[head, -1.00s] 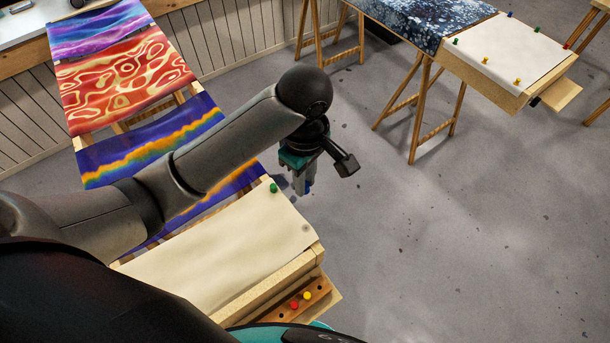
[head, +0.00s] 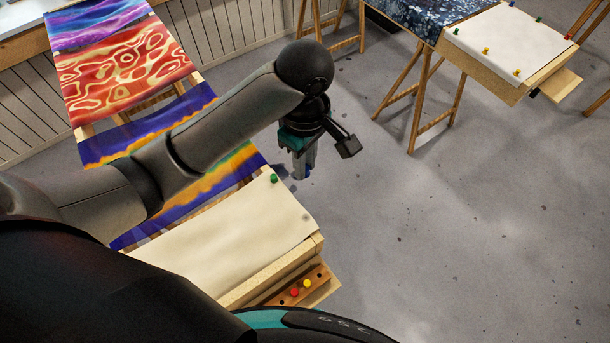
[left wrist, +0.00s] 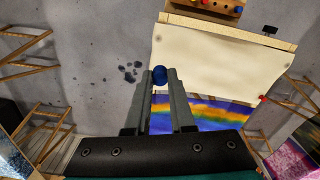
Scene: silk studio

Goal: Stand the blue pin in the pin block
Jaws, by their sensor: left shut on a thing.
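My left gripper (head: 301,172) is shut on the blue pin (left wrist: 160,75), which shows between its fingertips in the left wrist view. The gripper points down, beyond the far right corner of the cream cloth. The wooden pin block (head: 318,276) sits on a ledge at the near right end of the frame. It holds a red pin (head: 294,292) and a yellow pin (head: 306,284), and dark empty holes show beside them. It also shows at the top of the left wrist view (left wrist: 226,7). My right gripper is not seen.
A cream cloth (head: 235,235) is stretched on the wooden frame, with a green pin (head: 273,178) at its far corner. Painted silks (head: 125,70) lie behind. Another frame with a pale cloth (head: 505,45) stands at the back right. Open grey floor (head: 450,240) lies to the right.

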